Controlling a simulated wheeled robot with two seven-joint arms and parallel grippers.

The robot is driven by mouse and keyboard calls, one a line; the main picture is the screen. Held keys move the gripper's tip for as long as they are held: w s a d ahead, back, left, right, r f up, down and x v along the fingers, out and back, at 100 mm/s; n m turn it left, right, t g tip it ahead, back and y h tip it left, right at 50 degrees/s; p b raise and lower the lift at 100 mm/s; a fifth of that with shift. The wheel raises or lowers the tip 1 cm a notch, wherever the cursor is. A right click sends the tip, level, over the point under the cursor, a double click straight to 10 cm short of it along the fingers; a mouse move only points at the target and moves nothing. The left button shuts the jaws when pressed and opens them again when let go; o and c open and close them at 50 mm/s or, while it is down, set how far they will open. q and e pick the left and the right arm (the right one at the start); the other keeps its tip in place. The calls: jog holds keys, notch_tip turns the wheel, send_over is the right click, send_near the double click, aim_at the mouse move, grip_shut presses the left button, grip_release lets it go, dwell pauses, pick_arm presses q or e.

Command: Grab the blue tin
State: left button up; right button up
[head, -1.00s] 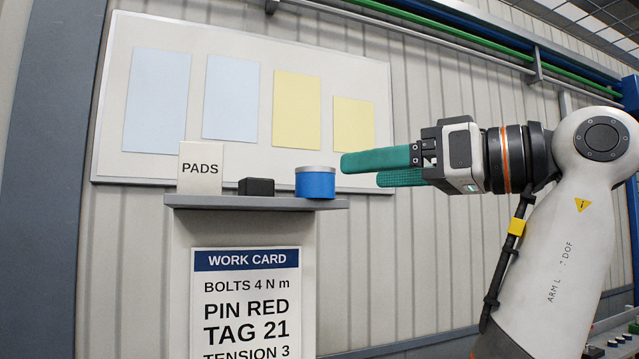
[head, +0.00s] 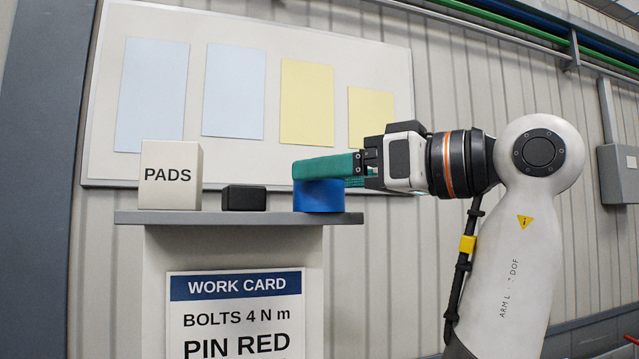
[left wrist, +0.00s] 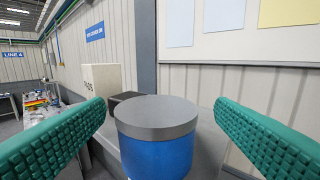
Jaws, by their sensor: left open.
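The blue tin (head: 320,198) with a grey lid stands upright on the right part of a grey shelf (head: 235,218). My left gripper (head: 325,168) has its green fingers level with the tin's top, and the near finger hides the lid in the head view. In the left wrist view the tin (left wrist: 157,140) stands between the two open green fingers, with a gap on each side. The gripper (left wrist: 160,115) holds nothing. My right gripper is not in view.
A small black box (head: 244,198) stands left of the tin, and a white PADS box (head: 171,176) stands further left on the shelf. A work card (head: 235,310) hangs below. A board (head: 230,45) with sheets is on the wall behind.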

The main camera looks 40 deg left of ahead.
pick_arm(q)
jog(key=a+p, duration=0.2)
jog(key=a, duration=0.1)
jog(key=shift+s+a, duration=0.2)
jog(key=shift+s, duration=0.15)
jog(key=shift+s+a, duration=0.2)
jog(key=shift+a, duration=0.1)
jog(key=shift+a+f, duration=0.1)
jog(key=shift+a, duration=0.1)
jog(key=shift+w+d, duration=0.1)
jog(key=shift+d, duration=0.1)
jog(key=c, duration=1.1)
jog(key=shift+a, duration=0.1)
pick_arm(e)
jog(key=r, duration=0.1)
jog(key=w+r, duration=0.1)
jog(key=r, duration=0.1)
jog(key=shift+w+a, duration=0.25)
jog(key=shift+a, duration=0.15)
